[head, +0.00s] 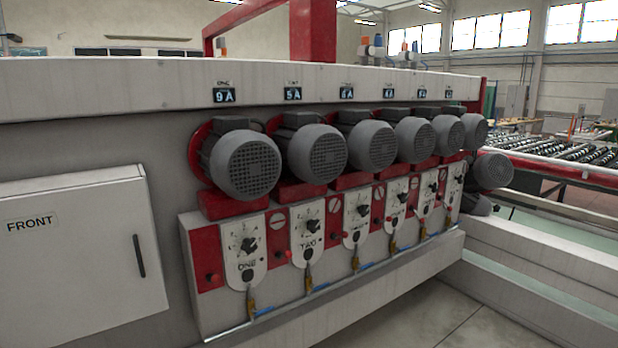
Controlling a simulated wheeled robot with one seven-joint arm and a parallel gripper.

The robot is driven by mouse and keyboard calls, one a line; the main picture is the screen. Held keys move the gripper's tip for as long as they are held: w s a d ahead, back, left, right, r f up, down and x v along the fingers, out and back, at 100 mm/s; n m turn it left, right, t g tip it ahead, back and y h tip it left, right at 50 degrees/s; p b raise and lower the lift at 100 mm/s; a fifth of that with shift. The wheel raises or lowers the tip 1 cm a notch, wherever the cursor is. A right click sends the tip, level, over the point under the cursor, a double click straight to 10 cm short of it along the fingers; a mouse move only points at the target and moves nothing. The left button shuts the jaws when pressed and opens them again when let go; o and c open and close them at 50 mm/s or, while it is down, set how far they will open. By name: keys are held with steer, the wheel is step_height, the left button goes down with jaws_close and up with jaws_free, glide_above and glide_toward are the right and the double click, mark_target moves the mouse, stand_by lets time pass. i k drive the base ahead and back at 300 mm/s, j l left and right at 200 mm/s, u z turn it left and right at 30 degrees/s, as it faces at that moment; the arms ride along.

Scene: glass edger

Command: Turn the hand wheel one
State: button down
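Hand wheel one is a small black knob (248,244) on a white dial plate (243,262) marked "ONE". The plate is the nearest and leftmost in a row on the front of the glass edger. Its scale marks are too small to read. My gripper does not show in the head view.
Several grey motors and dial plates recede to the right. Brass valves (251,304) and blue hose run below the plates along a ledge. A closed cabinet door (80,255) marked "FRONT" is at left. Grey floor (440,318) is clear at lower right. A roller conveyor (570,150) stands beyond.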

mark_target(248, 245)
steer(key=i+j+u, duration=0.45)
steer(key=i+j, duration=0.15)
steer(key=i, duration=0.3)
steer(key=i+j+u, duration=0.25)
steer(key=i, duration=0.25)
steer(key=i+u, duration=0.25)
steer(key=i, duration=0.25)
